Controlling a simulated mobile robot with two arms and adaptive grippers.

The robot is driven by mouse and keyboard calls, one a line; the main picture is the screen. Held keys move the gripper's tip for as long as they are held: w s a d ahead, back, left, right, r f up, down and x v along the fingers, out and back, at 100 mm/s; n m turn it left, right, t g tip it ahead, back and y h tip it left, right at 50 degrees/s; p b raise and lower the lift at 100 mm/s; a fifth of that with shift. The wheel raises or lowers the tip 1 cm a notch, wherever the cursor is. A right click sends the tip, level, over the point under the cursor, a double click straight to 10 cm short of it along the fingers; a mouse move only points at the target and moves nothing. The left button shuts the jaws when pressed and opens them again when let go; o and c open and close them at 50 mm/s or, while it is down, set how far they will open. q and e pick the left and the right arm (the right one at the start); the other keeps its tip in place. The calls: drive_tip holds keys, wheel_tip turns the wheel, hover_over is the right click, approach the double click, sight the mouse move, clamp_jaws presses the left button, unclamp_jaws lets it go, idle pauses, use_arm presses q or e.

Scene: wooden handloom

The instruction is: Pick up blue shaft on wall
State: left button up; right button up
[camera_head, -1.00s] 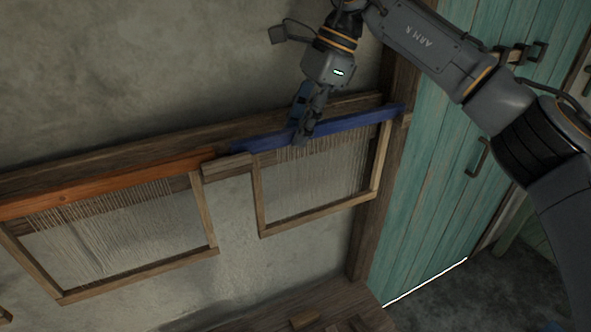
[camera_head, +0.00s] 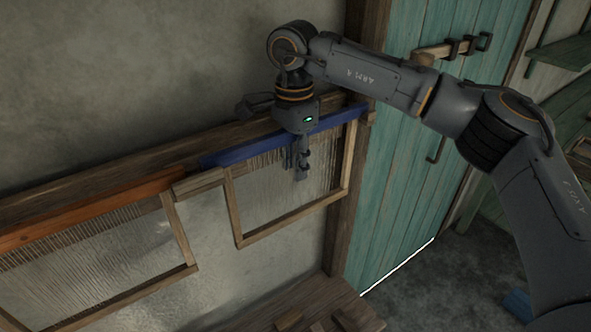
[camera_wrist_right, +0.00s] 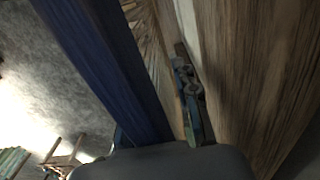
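The blue shaft (camera_head: 236,153) lies along the top of the right-hand wooden frame on the wall, slightly sloped in the head view. My right gripper (camera_head: 295,167) points down at the shaft's middle, its hand in front of the bar and its fingers reaching below it. In the right wrist view the blue shaft (camera_wrist_right: 105,65) runs between the fingers. One finger (camera_wrist_right: 189,95) shows on its right with a gap; the other is almost wholly hidden behind the shaft. The gripper looks open around the shaft. My left gripper is not in view.
An orange shaft (camera_head: 95,213) tops the left-hand frame. A wooden ledge (camera_head: 130,172) runs along the wall behind the shafts. A wooden post (camera_head: 343,225) and teal door (camera_head: 395,205) stand to the right. A wooden bench top (camera_head: 290,305) is below.

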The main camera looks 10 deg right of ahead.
drive_tip(key=shift+d, duration=0.1)
clamp_jaws()
drive_tip(key=shift+r, duration=0.15)
